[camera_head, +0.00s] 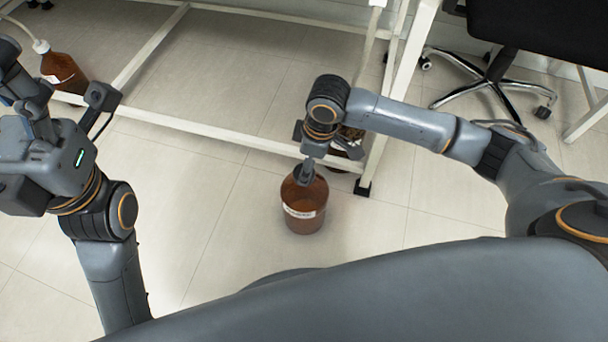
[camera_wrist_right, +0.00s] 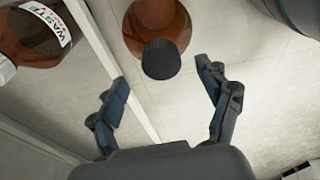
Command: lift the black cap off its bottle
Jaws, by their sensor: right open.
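The brown bottle (camera_head: 303,216) with a white label stands upright on the floor, low in the middle of the head view. In the right wrist view its black cap (camera_wrist_right: 160,59) faces the camera, with the brown bottle body (camera_wrist_right: 158,20) behind it. My right gripper (camera_head: 305,173) is over the top of this bottle and largely hides the cap in the head view. In the wrist view the right gripper (camera_wrist_right: 162,75) is open, its fingers apart on either side below the cap, holding nothing. My left gripper (camera_head: 20,85) is at the left edge, away from the bottle; its fingers are unclear.
A second brown bottle (camera_head: 62,72) with a white cap and tube stands at the upper left. Another brown bottle (camera_head: 340,165) is partly hidden behind my right gripper, by the white frame leg (camera_head: 376,160). An office chair (camera_head: 495,75) stands upper right. Floor left of the capped bottle is clear.

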